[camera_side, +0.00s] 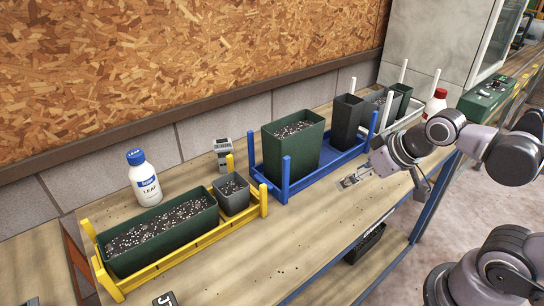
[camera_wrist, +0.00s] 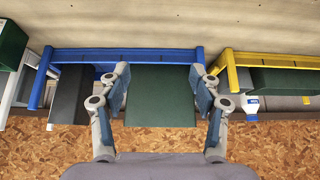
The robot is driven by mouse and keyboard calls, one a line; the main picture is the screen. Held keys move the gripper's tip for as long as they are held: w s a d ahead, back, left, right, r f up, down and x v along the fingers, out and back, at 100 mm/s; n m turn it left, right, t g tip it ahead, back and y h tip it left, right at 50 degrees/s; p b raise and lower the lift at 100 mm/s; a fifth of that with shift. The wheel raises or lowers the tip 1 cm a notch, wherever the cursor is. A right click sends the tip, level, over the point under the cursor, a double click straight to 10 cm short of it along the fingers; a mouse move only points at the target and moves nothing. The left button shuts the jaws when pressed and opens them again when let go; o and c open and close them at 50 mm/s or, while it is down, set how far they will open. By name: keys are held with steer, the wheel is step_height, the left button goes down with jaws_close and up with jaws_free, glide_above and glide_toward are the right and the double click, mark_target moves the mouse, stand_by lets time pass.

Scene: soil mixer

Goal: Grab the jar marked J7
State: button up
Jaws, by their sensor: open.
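No jar with a readable J7 mark shows in either view. A dark piece with white lettering (camera_side: 165,299) is cut off at the bottom edge of the side view; its mark begins like a J, but I cannot read it fully or tell whether it is a jar. My gripper (camera_side: 354,179) is open and empty, over the bench in front of the blue rack (camera_side: 283,190). In the wrist view the fingers of my gripper (camera_wrist: 161,88) are spread, with the green planter (camera_wrist: 161,100) showing between them in the picture. The side view shows it apart from that planter.
A yellow rack (camera_side: 190,243) holds a long green planter (camera_side: 160,250) and a grey pot. A white LEAF bottle (camera_side: 146,184) stands behind it. Dark pots (camera_side: 346,122) and a red-capped bottle (camera_side: 434,104) are farther right. The bench front is mostly clear.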

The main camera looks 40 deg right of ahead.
steer(key=m+g+y, duration=0.5)
steer(key=m+g, duration=0.2)
steer(key=m, duration=1.2)
glide_toward(168, 302)
steer(key=f, duration=0.1)
steer(key=x, duration=0.5)
steer(key=shift+s+a+f, duration=0.15)
steer(key=shift+f, duration=0.1)
steer(key=shift+x, duration=2.55)
steer(key=shift+a+r, duration=0.1)
steer(key=c, duration=1.3)
